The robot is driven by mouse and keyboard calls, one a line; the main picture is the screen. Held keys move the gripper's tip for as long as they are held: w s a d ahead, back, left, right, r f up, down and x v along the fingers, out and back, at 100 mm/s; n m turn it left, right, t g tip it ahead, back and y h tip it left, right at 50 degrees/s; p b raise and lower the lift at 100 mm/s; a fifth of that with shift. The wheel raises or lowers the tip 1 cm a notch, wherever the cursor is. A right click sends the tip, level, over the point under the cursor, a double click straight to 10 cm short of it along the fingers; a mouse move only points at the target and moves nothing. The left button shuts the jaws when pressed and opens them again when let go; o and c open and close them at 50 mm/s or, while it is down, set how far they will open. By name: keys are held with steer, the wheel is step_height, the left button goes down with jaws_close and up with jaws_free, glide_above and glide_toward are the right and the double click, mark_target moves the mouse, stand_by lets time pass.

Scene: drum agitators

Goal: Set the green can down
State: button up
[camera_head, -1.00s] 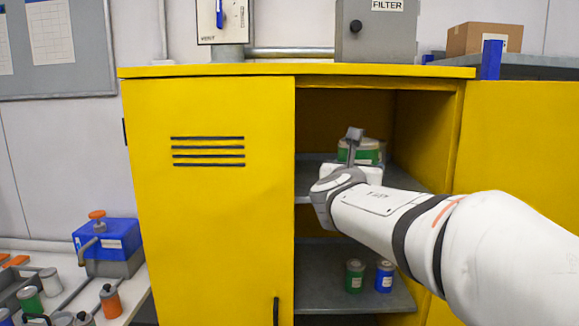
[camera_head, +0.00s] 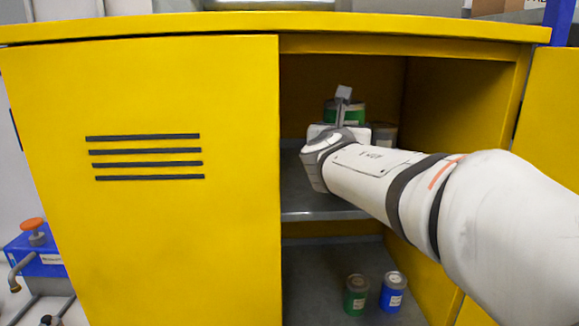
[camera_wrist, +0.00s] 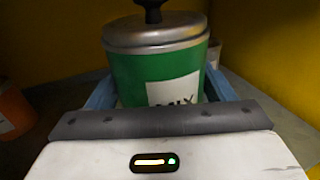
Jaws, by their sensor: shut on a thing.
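The green can (camera_wrist: 128,74) with a grey metal lid, a dark knob and a white label reading "MIX" stands upright in the wrist view. My gripper (camera_wrist: 160,90) is shut on it, one blue finger at each side. In the head view the green can (camera_head: 359,110) shows only in part behind my wrist, inside the open right side of the yellow cabinet, above the upper shelf (camera_head: 310,202). Its base is hidden in both views, so I cannot tell whether it touches the shelf.
An orange can (camera_wrist: 14,112) stands at the left in the wrist view. A greyish can (camera_head: 384,135) is right of my wrist. A smaller green can (camera_head: 356,294) and a blue can (camera_head: 392,291) stand on the lower shelf. The closed left door (camera_head: 140,240) borders the opening.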

steer(key=f, duration=0.8)
steer(key=shift+s+a+f, duration=0.1)
steer(key=shift+s+a, duration=0.05)
steer(key=shift+a, duration=0.1)
steer(key=shift+f, duration=0.15)
steer(key=o, duration=1.3)
steer(key=shift+r+p, duration=0.25)
steer(key=shift+p, duration=0.1)
steer(key=b+v, duration=0.3)
steer(key=v, duration=0.9)
steer(key=shift+f+b, duration=0.1)
steer(key=shift+b, duration=0.25)
steer(key=shift+s+d, duration=0.1)
